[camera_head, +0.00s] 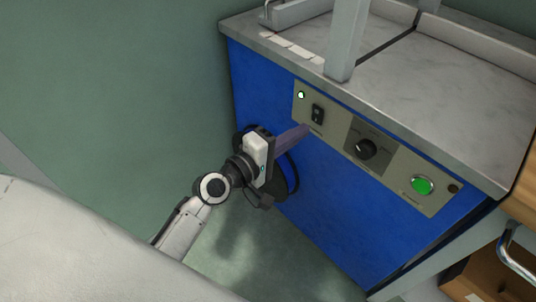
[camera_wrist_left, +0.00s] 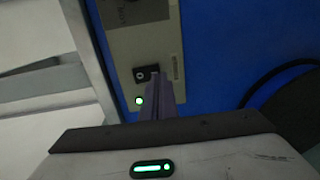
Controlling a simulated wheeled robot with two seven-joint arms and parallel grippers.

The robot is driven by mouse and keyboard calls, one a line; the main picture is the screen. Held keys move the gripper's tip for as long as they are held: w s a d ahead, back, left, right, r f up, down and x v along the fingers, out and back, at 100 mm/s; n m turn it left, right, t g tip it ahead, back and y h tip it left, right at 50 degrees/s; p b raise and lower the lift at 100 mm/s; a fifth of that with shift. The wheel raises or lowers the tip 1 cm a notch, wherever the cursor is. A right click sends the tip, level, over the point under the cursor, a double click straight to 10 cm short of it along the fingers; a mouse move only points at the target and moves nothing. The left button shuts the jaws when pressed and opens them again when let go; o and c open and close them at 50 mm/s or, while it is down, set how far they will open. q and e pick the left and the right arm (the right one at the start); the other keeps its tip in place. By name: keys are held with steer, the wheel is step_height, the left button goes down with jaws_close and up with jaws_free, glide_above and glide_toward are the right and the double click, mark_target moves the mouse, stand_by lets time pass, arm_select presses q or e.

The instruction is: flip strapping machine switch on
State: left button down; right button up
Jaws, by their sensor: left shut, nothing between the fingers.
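The strapping machine (camera_head: 330,200) is a blue cabinet with a grey metal top. Its beige control panel (camera_head: 404,181) carries a black rocker switch (camera_head: 317,114) near the left end, beside a small lit indicator lamp (camera_head: 301,95). In the left wrist view the switch (camera_wrist_left: 145,73) sits just beyond my fingertips, and the lamp (camera_wrist_left: 139,101) glows green. My left gripper (camera_head: 303,131) is shut and empty, with its fingertips just below the switch at the panel's lower edge. Whether the tips touch the panel is unclear. My right gripper is not in view.
A black dial (camera_head: 366,149) and a green button (camera_head: 422,186) are further right on the panel. A grey upright post (camera_head: 347,40) stands on the machine top above the switch. A black cable (camera_wrist_left: 283,76) hangs on the blue side. A cardboard box (camera_head: 490,270) lies at lower right.

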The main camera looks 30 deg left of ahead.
arm_select(q)
steer(key=f+b+v, duration=0.1)
steer(key=f+v, duration=0.1)
steer(key=v, duration=0.9)
steer(key=shift+f+b, duration=0.2)
steer(key=shift+b, duration=0.2)
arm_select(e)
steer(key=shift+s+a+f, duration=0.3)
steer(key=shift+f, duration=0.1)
arm_select(q)
steer(key=shift+s, duration=0.1)
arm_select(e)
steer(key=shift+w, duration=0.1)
